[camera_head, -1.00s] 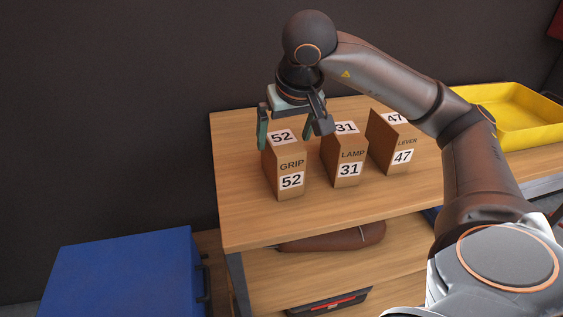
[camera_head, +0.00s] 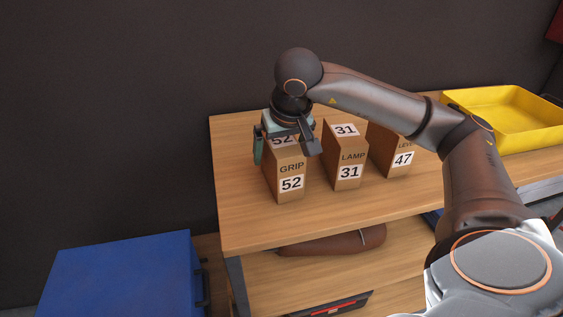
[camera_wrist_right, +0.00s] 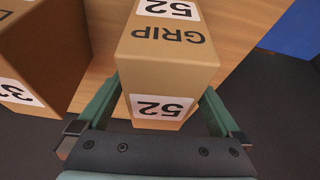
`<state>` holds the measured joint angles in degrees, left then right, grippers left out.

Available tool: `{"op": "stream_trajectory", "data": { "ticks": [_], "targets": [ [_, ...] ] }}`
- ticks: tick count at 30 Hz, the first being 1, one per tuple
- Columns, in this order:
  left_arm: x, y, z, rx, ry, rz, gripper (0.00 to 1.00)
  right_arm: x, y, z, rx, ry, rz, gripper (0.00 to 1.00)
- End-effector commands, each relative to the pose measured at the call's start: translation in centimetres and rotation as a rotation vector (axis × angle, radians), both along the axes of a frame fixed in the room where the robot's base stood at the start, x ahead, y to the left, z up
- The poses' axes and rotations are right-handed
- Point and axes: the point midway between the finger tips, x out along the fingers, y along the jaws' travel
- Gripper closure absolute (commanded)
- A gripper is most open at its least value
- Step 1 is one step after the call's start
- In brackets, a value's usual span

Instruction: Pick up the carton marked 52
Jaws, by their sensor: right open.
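The carton marked 52 (camera_head: 289,172), brown and labelled GRIP, stands upright on the wooden table. In the right wrist view the carton (camera_wrist_right: 168,65) lies between the two open fingers of my right gripper (camera_wrist_right: 160,112). Small gaps seem to show at its sides; contact cannot be told. My left gripper is not in view.
The carton marked 31 (camera_head: 345,165) stands just right of it, and the carton marked 47 (camera_head: 388,152) stands farther right. A yellow tray (camera_head: 505,115) sits at the table's right. A blue box (camera_head: 120,275) is at lower left. A brown bag (camera_head: 335,242) lies on the shelf below.

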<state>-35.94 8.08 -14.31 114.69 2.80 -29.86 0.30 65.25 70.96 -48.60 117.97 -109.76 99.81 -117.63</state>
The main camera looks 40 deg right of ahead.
Motion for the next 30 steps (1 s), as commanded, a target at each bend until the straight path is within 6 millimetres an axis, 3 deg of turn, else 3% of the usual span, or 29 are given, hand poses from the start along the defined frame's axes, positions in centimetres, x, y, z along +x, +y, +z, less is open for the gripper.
{"op": "stream_trajectory", "data": {
  "ticks": [16,30],
  "targets": [
    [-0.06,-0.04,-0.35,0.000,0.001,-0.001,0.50,-0.01,0.03,-0.42,0.000,0.000,0.000,0.00],
    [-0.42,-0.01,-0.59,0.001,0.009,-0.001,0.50,-0.01,0.03,-0.42,0.000,0.000,0.000,0.52]
  ]
}}
